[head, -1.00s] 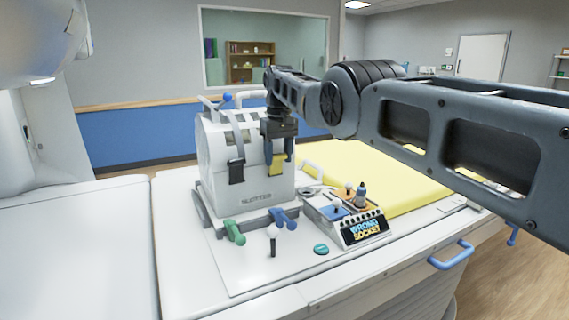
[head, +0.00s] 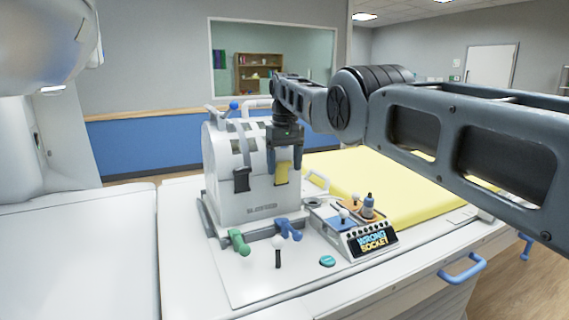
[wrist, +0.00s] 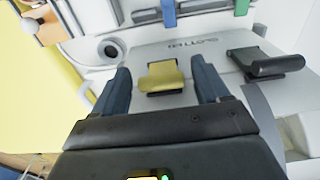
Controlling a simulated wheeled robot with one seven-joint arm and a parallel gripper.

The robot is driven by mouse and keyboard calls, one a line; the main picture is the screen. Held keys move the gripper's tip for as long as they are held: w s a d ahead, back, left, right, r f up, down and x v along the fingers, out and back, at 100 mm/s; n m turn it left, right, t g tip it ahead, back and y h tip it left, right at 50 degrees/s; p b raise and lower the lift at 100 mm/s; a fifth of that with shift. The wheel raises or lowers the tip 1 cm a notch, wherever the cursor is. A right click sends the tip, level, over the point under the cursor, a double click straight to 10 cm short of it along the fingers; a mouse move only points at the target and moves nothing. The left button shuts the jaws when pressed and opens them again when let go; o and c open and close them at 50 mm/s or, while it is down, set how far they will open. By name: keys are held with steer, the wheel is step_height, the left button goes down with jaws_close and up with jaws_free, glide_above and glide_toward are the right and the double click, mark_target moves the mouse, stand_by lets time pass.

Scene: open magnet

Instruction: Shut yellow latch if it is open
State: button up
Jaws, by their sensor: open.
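The yellow latch (head: 281,175) is on the front of the white slotted machine (head: 235,195), right of a black latch (head: 242,180). My gripper (head: 284,166) points down at the front of the machine, with its fingers around the yellow latch. In the wrist view, the yellow latch (wrist: 162,76) lies between my two open fingers (wrist: 160,68), with a gap on each side. Its lip stands off the panel and casts a dark shadow. I cannot tell for sure whether the latch is fully shut. The fingers partly hide it in the head view.
In front of the machine are a green lever (head: 239,242), a blue lever (head: 288,229), a white-knobbed stick (head: 277,247) and a teal button (head: 327,261). A small console (head: 365,242) with knobs stands right of them. A yellow mat (head: 400,190) lies behind it.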

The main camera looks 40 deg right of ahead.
mark_target(285, 163)
step_height(285, 163, up, 8)
steer(key=p, duration=0.2)
steer(key=shift+s+p, duration=0.15)
steer(key=shift+p, duration=0.25)
steer(key=shift+f, duration=0.15)
